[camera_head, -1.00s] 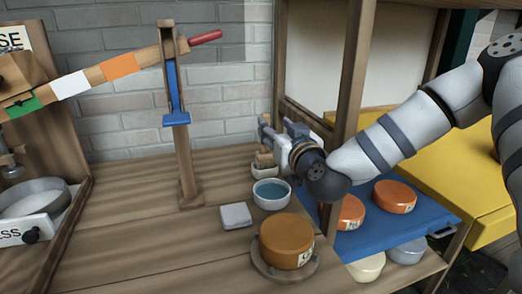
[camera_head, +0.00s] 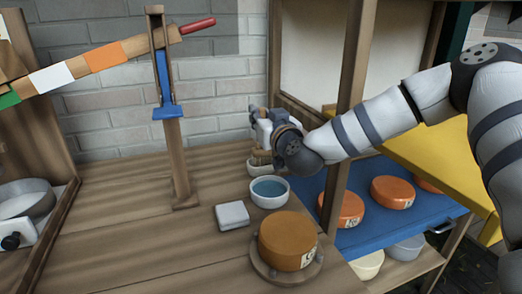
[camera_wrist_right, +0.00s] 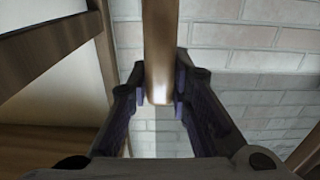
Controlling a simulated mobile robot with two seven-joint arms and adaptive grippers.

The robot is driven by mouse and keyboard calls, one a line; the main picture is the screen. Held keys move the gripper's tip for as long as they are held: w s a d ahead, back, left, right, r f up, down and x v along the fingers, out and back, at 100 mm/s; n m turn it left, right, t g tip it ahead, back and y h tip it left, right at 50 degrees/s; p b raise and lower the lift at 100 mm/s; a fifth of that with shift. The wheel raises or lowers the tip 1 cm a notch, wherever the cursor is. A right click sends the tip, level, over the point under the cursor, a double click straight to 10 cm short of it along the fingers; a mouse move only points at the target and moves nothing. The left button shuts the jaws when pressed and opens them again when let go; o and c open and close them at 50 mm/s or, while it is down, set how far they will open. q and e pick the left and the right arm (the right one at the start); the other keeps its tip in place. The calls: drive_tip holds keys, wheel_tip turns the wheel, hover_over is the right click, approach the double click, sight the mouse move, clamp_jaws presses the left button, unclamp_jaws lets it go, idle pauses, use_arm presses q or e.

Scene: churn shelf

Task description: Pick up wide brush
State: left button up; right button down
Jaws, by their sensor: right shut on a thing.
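My right gripper (camera_head: 264,122) is above a small white pot (camera_head: 260,170) at the back of the wooden counter, beside the shelf post. It is shut on the wide brush; a brown part of the brush (camera_head: 260,157) shows just below the gripper, at the pot's mouth. In the right wrist view the gripper (camera_wrist_right: 160,92) has its fingertips on both sides of a smooth wooden piece (camera_wrist_right: 160,45), which looks like the brush's handle. The bristles are hidden. I cannot tell whether the brush still touches the pot. My left gripper is out of view.
A white bowl of blue liquid (camera_head: 269,203), a folded white cloth (camera_head: 232,215) and an orange cheese (camera_head: 287,238) on a round board stand in front. Right of the shelf post (camera_head: 347,110), a blue shelf (camera_head: 400,226) holds orange cheeses. A lever post (camera_head: 178,155) stands left.

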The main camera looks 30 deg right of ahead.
drive_tip(key=s+a+r+p, duration=0.1)
drive_tip(key=s+r+p, duration=0.3)
drive_tip(key=r, duration=0.6)
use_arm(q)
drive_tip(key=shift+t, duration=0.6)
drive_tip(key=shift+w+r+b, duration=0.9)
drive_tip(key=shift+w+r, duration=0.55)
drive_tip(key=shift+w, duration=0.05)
use_arm(e)
drive_tip(key=s+a+r, duration=0.2)
drive_tip(key=s+r, duration=0.1)
drive_tip(key=s, duration=0.6)
drive_tip(key=shift+s+a, duration=0.3)
drive_tip(key=shift+a, duration=0.1)
